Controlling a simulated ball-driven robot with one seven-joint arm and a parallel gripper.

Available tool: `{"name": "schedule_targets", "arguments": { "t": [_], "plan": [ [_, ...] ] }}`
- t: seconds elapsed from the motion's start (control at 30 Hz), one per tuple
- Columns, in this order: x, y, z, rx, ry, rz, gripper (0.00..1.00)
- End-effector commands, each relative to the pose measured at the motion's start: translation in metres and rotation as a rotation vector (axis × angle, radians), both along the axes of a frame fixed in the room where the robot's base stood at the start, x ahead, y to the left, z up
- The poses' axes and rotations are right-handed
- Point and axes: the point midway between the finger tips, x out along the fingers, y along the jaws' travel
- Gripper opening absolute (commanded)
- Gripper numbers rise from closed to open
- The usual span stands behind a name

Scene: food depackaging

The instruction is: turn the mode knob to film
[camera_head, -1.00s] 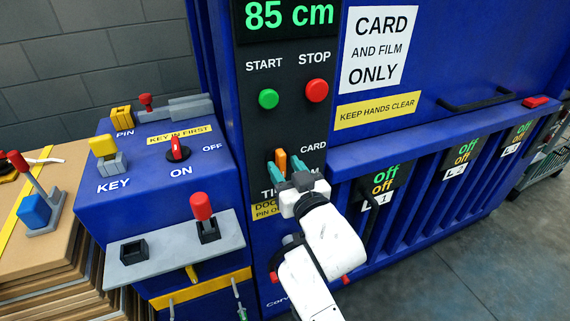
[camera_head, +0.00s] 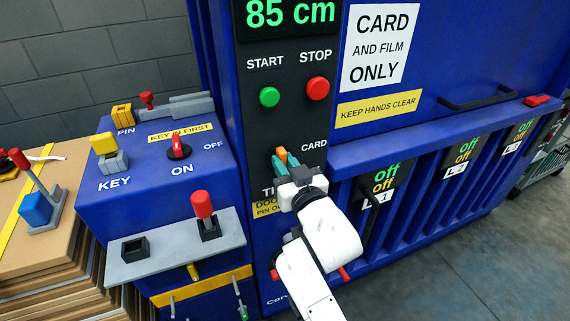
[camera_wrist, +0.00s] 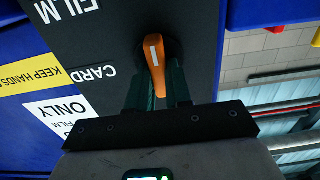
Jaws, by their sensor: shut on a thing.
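The orange mode knob (camera_head: 281,154) sits on the dark control panel below the green and red buttons. The wrist view shows the knob (camera_wrist: 154,62) with a white mark on its face. My gripper (camera_head: 285,163) is shut on it, with a dark green finger on each side. The CARD label (camera_head: 314,145) is right of the knob in the head view. The wrist view shows the CARD label (camera_wrist: 95,74) and the FILM label (camera_wrist: 65,10) upside down, left of the knob. My gripper hides part of the panel in the head view, so the knob's exact setting is unclear.
The START button (camera_head: 269,97) and STOP button (camera_head: 317,88) are above the knob. The blue key box (camera_head: 130,200) stands left, with a red switch (camera_head: 179,148) and a red-topped lever (camera_head: 203,208). The blue ribbed front (camera_head: 420,215) is on the right.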

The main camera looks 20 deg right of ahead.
Motion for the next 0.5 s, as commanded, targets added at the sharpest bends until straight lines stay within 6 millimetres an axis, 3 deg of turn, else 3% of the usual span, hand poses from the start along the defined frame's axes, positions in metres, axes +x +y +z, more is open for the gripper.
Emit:
{"name": "schedule_targets", "arguments": {
  "t": [0.5],
  "plan": [
    [0.0,0.0013,0.0011,-0.139,0.001,0.001,0.0]
  ]
}}
